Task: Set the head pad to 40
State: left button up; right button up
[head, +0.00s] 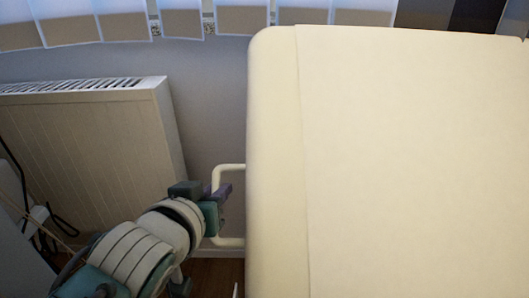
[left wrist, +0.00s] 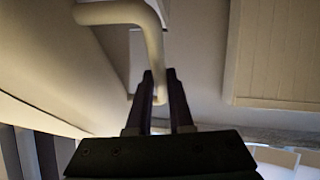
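The head pad (head: 410,150) is a large cream panel with rounded corners, filling the right of the head view. A pale tubular handle (head: 229,167) sticks out from its left side. In the left wrist view the handle (left wrist: 150,40) bends and runs down between my left fingers. My left gripper (head: 223,192) is at the handle's upright bar, and in the left wrist view its dark fingers (left wrist: 161,88) lie on both sides of the tube, close against it. The fingertip contact is partly dark. No angle marking shows. My right gripper is not in view.
A cream radiator (head: 85,145) stands against the grey wall at left, behind my left arm. Blind slats (head: 180,20) hang along the top. Dark cables (head: 40,215) are at the far left. A little brown floor (head: 215,275) shows below the handle.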

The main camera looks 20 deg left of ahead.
pick_arm(q)
jog(key=o, duration=0.4)
jog(key=shift+w, duration=0.1)
jog(key=shift+s+r+p, duration=0.25)
jog(key=shift+s+p, duration=0.1)
jog(key=shift+s, duration=0.05)
jog(key=p+v, duration=0.3)
jog(key=v, duration=0.6)
